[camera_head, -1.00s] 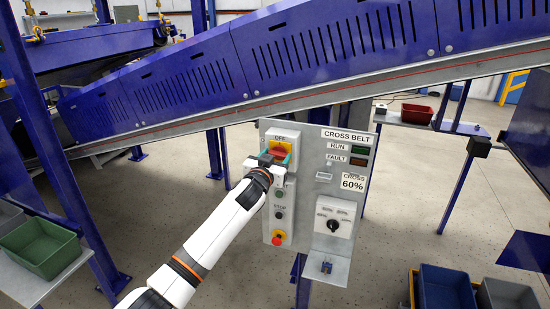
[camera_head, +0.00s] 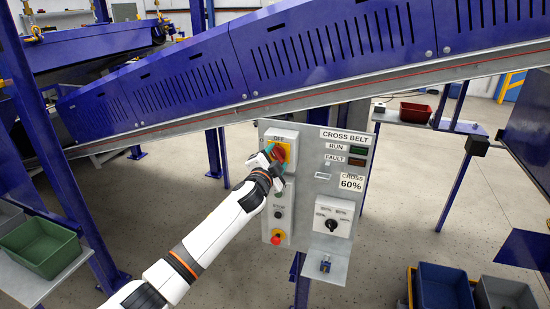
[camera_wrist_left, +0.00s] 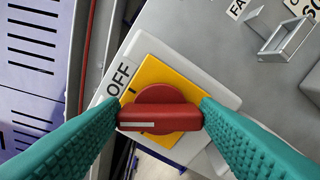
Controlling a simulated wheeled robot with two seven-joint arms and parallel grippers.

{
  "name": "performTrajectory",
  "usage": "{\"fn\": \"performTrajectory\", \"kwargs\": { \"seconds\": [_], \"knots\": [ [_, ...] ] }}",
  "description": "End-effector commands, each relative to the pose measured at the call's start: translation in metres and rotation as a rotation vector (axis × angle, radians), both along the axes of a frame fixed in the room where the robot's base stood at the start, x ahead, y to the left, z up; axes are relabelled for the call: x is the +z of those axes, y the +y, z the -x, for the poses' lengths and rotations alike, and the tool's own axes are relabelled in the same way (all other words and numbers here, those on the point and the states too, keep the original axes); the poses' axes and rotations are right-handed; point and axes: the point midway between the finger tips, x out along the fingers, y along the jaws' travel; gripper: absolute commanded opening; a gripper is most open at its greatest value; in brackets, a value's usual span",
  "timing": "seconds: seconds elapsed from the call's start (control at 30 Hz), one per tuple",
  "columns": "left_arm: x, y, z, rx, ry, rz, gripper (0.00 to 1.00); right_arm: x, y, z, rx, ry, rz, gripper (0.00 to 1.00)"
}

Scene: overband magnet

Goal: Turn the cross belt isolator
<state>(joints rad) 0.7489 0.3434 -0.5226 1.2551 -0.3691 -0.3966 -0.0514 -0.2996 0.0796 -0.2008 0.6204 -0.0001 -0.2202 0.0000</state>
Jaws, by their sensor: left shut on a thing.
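The cross belt isolator is a red handle (camera_head: 279,152) on a yellow plate, on a light box marked OFF at the panel's upper left. In the left wrist view the red handle (camera_wrist_left: 160,117) lies level between my teal fingers, with its white mark at the left end. Against the OFF lettering, which runs slanted there, the handle is at a diagonal. My left gripper (camera_head: 271,164) is shut on the handle, and its fingers (camera_wrist_left: 160,120) meet the handle's two ends. In the head view the gripper partly covers the handle. My right gripper is not in view.
The grey panel (camera_head: 305,190) also carries a red stop button (camera_head: 277,239), a black selector knob (camera_head: 332,225) and RUN and FAULT lamps. A blue conveyor (camera_head: 330,45) crosses behind. A green bin (camera_head: 40,245) stands at left, and more bins at lower right.

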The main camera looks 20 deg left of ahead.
Motion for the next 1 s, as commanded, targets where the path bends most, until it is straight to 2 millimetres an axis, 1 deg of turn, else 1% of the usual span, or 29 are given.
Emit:
{"fn": "performTrajectory", "kwargs": {
  "seconds": [0.2,0.5,0.7,1.0],
  "knots": [
    [-0.001,0.000,0.000,0.001,-0.004,-0.204,0.34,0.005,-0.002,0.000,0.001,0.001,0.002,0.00],
    [-0.003,-0.001,0.000,0.000,-0.011,-0.430,0.34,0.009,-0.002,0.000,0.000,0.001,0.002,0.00],
    [-0.004,-0.001,0.000,0.000,-0.014,-0.524,0.34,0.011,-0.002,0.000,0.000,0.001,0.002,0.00],
    [-0.005,-0.001,0.000,-0.001,-0.017,-0.582,0.34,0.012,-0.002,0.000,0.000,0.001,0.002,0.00]
  ]
}}
